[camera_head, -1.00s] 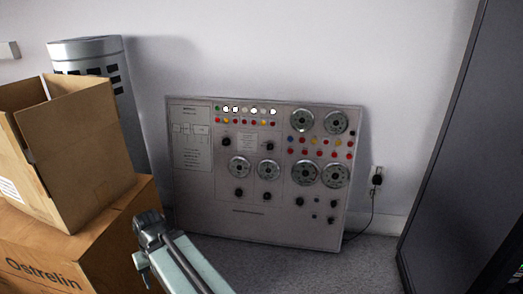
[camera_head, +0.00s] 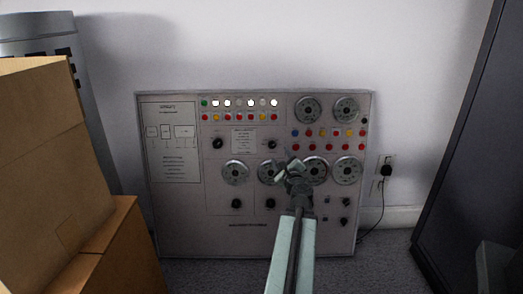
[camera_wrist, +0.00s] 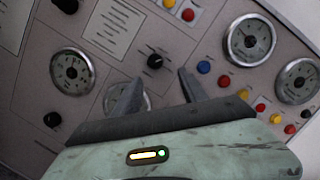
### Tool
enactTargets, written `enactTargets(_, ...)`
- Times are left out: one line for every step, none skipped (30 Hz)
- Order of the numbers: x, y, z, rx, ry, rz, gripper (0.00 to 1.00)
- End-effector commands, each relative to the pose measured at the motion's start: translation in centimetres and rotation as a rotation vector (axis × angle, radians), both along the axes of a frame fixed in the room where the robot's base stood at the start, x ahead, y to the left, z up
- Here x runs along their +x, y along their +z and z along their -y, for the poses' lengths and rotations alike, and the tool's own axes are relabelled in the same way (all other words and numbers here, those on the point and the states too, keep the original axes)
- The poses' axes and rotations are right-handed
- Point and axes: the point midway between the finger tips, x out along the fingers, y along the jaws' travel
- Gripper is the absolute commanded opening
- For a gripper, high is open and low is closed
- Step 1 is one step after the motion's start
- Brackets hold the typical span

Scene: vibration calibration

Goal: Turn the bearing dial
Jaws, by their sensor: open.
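A grey control panel (camera_head: 190,225) leans against the wall, with several round silver dials and black knobs. I cannot tell from labels which one is the bearing dial. My gripper (camera_head: 289,168) is in front of the panel's lower row of dials, overlapping a dial (camera_head: 267,172) and its right neighbour (camera_head: 315,170). In the wrist view my gripper (camera_wrist: 160,79) is open and empty. A black knob (camera_wrist: 155,61) shows just beyond and between the fingertips, apparently untouched. A round dial (camera_wrist: 114,98) is partly hidden behind one finger.
Cardboard boxes (camera_head: 50,150) stand at the left, with a grey cylinder (camera_head: 88,110) behind them. A dark cabinet (camera_head: 465,140) stands at the right. A wall socket with a plug and cable (camera_head: 386,172) is beside the panel. Some grey carpet shows in front.

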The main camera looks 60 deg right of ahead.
Motion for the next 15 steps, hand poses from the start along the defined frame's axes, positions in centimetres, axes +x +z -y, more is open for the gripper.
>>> enactTargets(0.5, 0.1, -0.1, 0.0, 0.006, -0.001, 0.5)
enactTargets(0.7, 0.1, -0.1, -0.001, 0.009, -0.002, 0.5)
enactTargets(1.1, 0.1, 0.0, -0.001, 0.013, -0.002, 0.5)
enactTargets(1.5, 0.1, 0.2, -0.002, 0.015, -0.002, 0.5)
enactTargets(1.8, 0.1, 0.3, -0.001, 0.017, -0.003, 0.5)
enactTargets(2.4, 0.1, 0.7, -0.002, 0.02, -0.004, 0.5)
enactTargets(2.9, 0.0, 0.9, -0.003, 0.022, -0.003, 0.5)
enactTargets(3.4, 0.1, 1.2, -0.002, 0.024, -0.004, 0.5)
enactTargets(4.1, 0.0, 1.6, -0.003, 0.027, -0.004, 0.5)
enactTargets(4.6, 0.0, 2.0, -0.003, 0.028, -0.004, 0.5)
enactTargets(5.0, 0.0, 2.4, -0.003, 0.028, -0.004, 0.5)
enactTargets(5.7, 0.0, 2.9, -0.003, 0.03, -0.004, 0.5)
enactTargets(6.2, 0.0, 3.2, -0.002, 0.03, -0.005, 0.5)
enactTargets(6.6, 0.0, 3.5, -0.004, 0.031, -0.005, 0.5)
enactTargets(7.1, 0.0, 3.8, -0.004, 0.033, -0.005, 0.5)
